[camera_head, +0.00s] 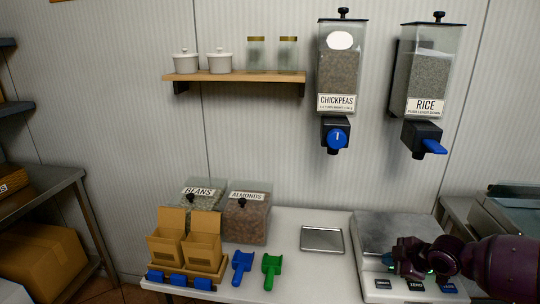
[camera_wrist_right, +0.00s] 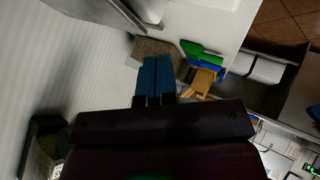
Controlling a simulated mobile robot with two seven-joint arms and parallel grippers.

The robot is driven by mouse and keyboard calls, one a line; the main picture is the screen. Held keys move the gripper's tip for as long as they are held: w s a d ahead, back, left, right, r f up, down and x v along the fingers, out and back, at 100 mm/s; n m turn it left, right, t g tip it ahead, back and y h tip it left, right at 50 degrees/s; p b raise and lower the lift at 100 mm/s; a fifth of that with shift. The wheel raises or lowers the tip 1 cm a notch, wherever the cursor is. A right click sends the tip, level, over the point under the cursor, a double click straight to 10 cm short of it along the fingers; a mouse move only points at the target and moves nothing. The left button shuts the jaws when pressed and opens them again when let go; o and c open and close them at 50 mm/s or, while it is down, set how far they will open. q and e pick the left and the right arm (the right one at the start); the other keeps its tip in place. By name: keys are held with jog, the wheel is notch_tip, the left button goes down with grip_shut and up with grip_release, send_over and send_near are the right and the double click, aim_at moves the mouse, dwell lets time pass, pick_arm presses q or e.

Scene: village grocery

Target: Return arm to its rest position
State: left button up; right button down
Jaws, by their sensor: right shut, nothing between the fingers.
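My right gripper (camera_head: 396,254) reaches in from the right edge in the head view, dark purple, over the front part of the scale (camera_head: 382,231). In the right wrist view its two blue fingertips (camera_wrist_right: 156,72) are together with nothing between them. I cannot tell from the head view whether it touches the scale. My left gripper is in neither view.
A metal tray (camera_head: 322,240), a green scoop (camera_head: 272,268) and a blue scoop (camera_head: 242,266) lie on the white counter (camera_head: 310,280). Bins of beans (camera_head: 204,193) and almonds (camera_head: 246,218) stand behind open boxes (camera_head: 168,246). Chickpeas (camera_head: 340,70) and rice (camera_head: 428,75) dispensers hang above.

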jog(key=w+a+r+t, duration=0.2)
jog(key=a+r, duration=0.1)
jog(key=a, duration=0.4)
jog(key=s+a+f+m+t+y, duration=0.25)
jog(key=s+a, duration=0.35)
jog(key=a, duration=0.3)
jog(key=s+d+f+m+h, duration=0.2)
jog(key=s+f, duration=0.3)
jog(key=s, duration=0.3)
jog(key=s+d+f+m+g+h, duration=0.1)
jog(key=s+d+f+m+h, duration=0.1)
jog(key=s+f+m, duration=0.3)
jog(key=s+d+f+m+h, duration=0.2)
jog(key=s+f+m+h, duration=0.1)
jog(key=s, duration=1)
jog(key=shift+f+m, duration=0.45)
jog(key=shift+f, duration=0.5)
